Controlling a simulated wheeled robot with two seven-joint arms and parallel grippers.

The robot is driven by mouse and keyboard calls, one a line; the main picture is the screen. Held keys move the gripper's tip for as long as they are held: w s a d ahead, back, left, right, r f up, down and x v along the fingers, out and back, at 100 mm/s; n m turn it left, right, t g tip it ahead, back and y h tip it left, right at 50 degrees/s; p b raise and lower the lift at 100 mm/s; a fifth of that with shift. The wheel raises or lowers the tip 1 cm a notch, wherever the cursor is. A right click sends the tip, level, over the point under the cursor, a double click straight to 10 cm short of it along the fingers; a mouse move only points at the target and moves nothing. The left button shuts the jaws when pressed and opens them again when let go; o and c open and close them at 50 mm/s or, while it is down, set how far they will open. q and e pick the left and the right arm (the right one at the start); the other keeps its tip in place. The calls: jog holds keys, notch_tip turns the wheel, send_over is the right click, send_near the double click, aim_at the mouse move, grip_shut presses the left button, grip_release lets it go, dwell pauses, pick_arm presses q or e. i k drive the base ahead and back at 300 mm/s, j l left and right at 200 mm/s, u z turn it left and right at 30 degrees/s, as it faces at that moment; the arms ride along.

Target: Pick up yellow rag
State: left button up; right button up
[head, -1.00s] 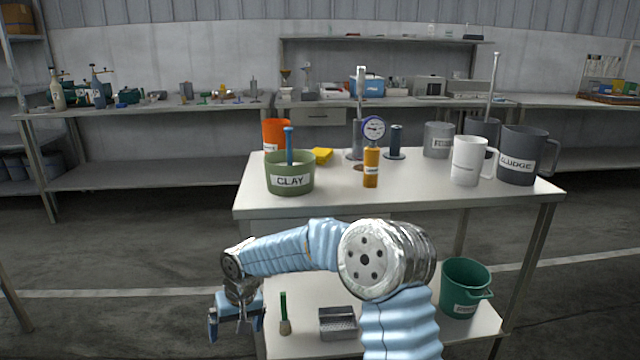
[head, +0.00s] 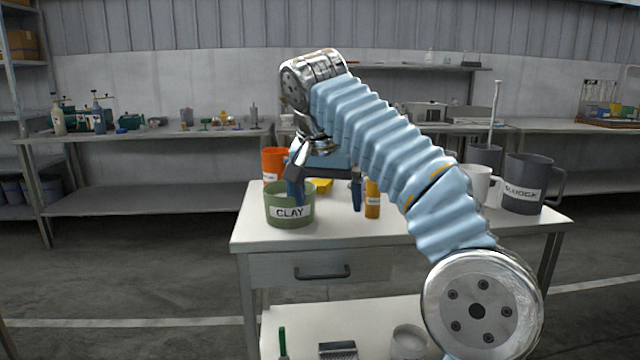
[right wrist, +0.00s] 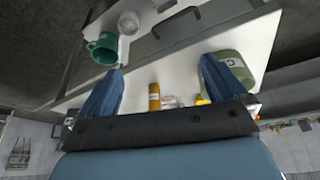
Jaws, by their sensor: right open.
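The yellow rag (head: 323,186) lies on the table top behind the green CLAY tub and is partly hidden by my right gripper. My right gripper (head: 326,190) is open and empty, pointing down over the table, its blue fingers on either side of the rag in the head view. One finger overlaps the tub there; the other is beside the orange bottle. In the right wrist view, a small yellow patch (right wrist: 201,99), apparently the rag, shows near one finger. My left gripper is not in view.
The CLAY tub (head: 290,207) stands at the table's left front, with an orange mug (head: 273,160) behind it. An orange bottle (head: 372,200) stands to the right. A white jug (head: 479,186) and a dark SLUDGE jug (head: 524,184) stand at the right end. The table's front middle is clear.

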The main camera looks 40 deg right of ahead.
aim_at(323, 185)
jog(key=i+l, duration=1)
jog(key=i, duration=0.25)
